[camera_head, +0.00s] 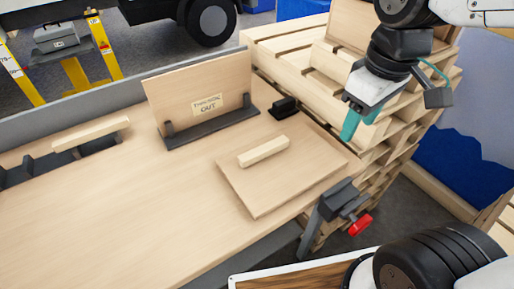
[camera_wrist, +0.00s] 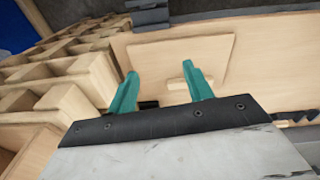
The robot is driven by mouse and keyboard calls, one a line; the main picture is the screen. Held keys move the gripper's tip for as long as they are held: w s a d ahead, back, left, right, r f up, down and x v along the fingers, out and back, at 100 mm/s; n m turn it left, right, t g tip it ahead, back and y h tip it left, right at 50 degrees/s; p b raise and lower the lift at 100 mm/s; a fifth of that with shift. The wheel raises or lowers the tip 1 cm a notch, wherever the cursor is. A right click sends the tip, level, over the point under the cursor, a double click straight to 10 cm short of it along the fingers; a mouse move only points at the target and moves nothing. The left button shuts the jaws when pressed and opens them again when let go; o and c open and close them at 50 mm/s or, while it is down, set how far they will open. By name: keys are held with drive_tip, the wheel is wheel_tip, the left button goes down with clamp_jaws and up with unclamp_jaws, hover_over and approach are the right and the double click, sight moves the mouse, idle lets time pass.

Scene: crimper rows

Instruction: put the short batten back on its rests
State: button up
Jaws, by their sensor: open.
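A short pale wooden batten (camera_head: 264,151) lies on a flat square board (camera_head: 255,193) on the workbench. It also shows in the wrist view (camera_wrist: 176,84), partly hidden by the right finger. Another pale batten (camera_head: 91,134) lies at the bench's left, over dark rests (camera_head: 42,168). My gripper (camera_head: 360,121), with teal fingers, is open and empty. It is in the air to the right of the board, apart from the short batten. In the wrist view its fingers (camera_wrist: 161,72) stand apart with the board beyond them.
An upright board with a lettered label (camera_head: 198,90) stands in a dark holder behind the square board. A small black block (camera_head: 284,107) sits nearby. A clamp with a red handle (camera_head: 340,205) grips the front edge. Stacked pallets (camera_head: 290,50) stand behind. The bench's left front is clear.

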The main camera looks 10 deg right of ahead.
drive_tip(key=w+a+f+n, duration=0.5)
drive_tip(key=w+a+n, duration=0.2)
drive_tip(key=w+n, duration=0.2)
drive_tip(key=n+g, duration=0.1)
drive_tip(key=n, duration=0.6)
approach(264, 148)
drive_tip(key=shift+w+d+f, duration=0.2)
drive_tip(key=shift+d+f, duration=0.15)
drive_tip(key=shift+d, duration=0.1)
drive_tip(key=shift+n, duration=0.4)
drive_tip(key=f, duration=0.5)
drive_tip(key=a+f, duration=0.1)
drive_tip(key=f, duration=0.2)
drive_tip(key=shift+s+f, duration=0.15)
drive_tip(key=shift+f, duration=0.05)
drive_tip(key=shift+c, duration=0.3)
clamp_jaws()
drive_tip(key=shift+r, duration=0.2)
